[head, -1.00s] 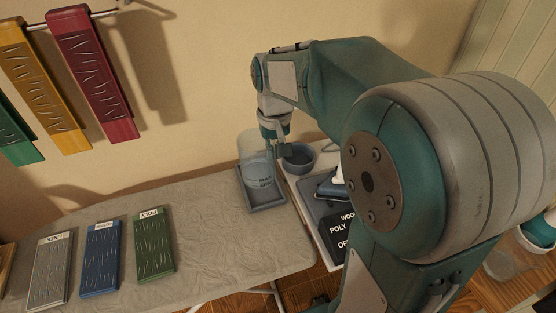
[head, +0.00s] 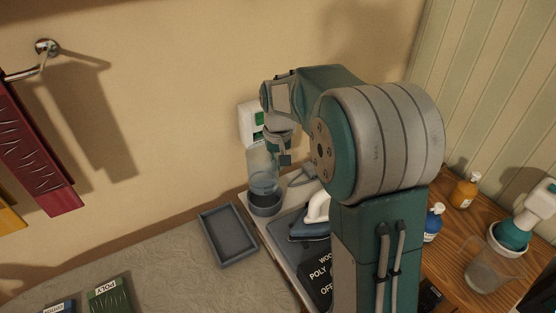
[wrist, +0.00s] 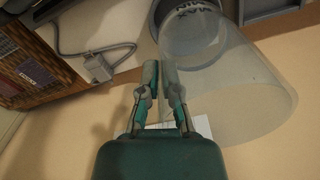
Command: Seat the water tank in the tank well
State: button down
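The clear cylindrical water tank (head: 262,162) is upright in the head view, with its lower end at or just above the round blue-grey tank well (head: 265,207). I cannot tell whether its base is inside the rim. My gripper (head: 284,158) is at the tank's upper right side, its fingers close together on the tank. In the wrist view, my gripper (wrist: 162,68) has the tank (wrist: 225,75) to its right, with MAX and MIN marks near the far end. Part of the well (wrist: 188,22) shows around that end. The exact finger contact is hard to see.
An empty grey tray (head: 230,240) lies on the ironing board (head: 185,275), left of the well. An iron (head: 312,228) stands right of the well. A white item with green marks (head: 248,122) is behind the tank. Bottles and a clear jug (head: 487,268) stand on the wooden surface.

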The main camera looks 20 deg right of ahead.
jog(key=shift+d+f, duration=0.1)
jog(key=shift+f, duration=3.5)
jog(key=shift+f, duration=0.1)
jog(key=c, duration=0.7)
grip_release()
notch_tip(320, 180, up, 12)
jog(key=shift+f, duration=0.1)
